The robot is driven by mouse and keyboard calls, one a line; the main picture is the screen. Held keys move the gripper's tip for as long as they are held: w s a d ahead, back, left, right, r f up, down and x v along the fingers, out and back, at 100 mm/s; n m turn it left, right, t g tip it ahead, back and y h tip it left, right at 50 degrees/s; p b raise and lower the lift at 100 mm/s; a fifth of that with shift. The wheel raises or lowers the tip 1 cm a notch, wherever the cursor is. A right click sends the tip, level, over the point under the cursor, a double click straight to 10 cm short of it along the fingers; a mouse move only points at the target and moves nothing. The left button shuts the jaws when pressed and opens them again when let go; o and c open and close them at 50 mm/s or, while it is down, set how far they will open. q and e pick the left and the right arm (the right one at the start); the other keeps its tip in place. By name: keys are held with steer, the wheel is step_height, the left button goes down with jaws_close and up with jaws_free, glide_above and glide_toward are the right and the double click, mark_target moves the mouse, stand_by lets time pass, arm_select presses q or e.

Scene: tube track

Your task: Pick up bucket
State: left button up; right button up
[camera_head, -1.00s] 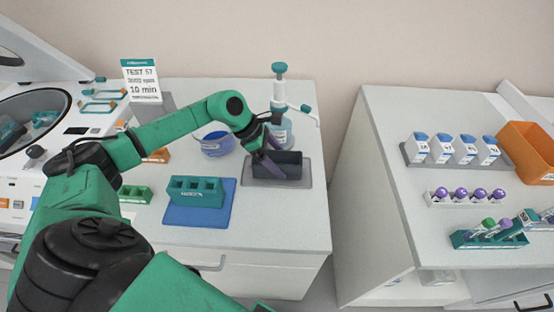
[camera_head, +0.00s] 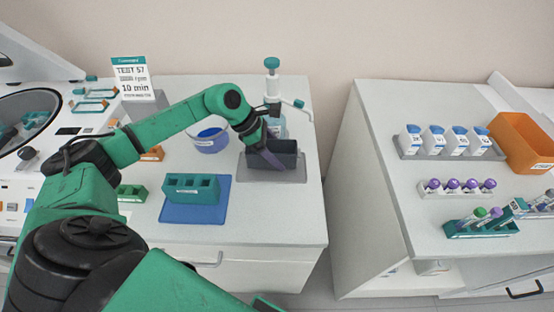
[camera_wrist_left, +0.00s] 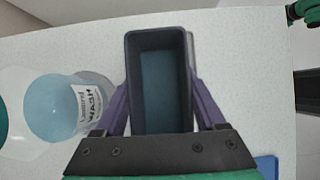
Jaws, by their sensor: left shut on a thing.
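The bucket (camera_head: 286,160) is a dark grey, open-topped rectangular box above a grey mat (camera_head: 293,177) on the left bench. My left gripper (camera_head: 268,157) comes down on it from the left, with purple fingers shut on it. In the left wrist view the bucket (camera_wrist_left: 160,45) sits between the two fingers (camera_wrist_left: 160,110), one along each long side, and its inside looks empty. The bucket seems slightly raised off the mat; the exact gap is hard to see. My right gripper is not in view.
A wash bottle (camera_head: 273,95) stands close behind the bucket. A blue-filled bowl (camera_head: 211,140) and a teal rack (camera_head: 192,188) on a blue mat (camera_head: 195,213) are to the left. A gap separates this bench from the right bench (camera_head: 385,205), which holds bottles, tubes and an orange bin (camera_head: 522,142).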

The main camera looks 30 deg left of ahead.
arm_select(q)
step_height(320, 180, up, 18)
steer(key=b, duration=0.2)
steer(key=shift+f, duration=0.15)
step_height(320, 180, up, 5)
steer(key=p, duration=0.4)
steer(key=shift+f, duration=0.1)
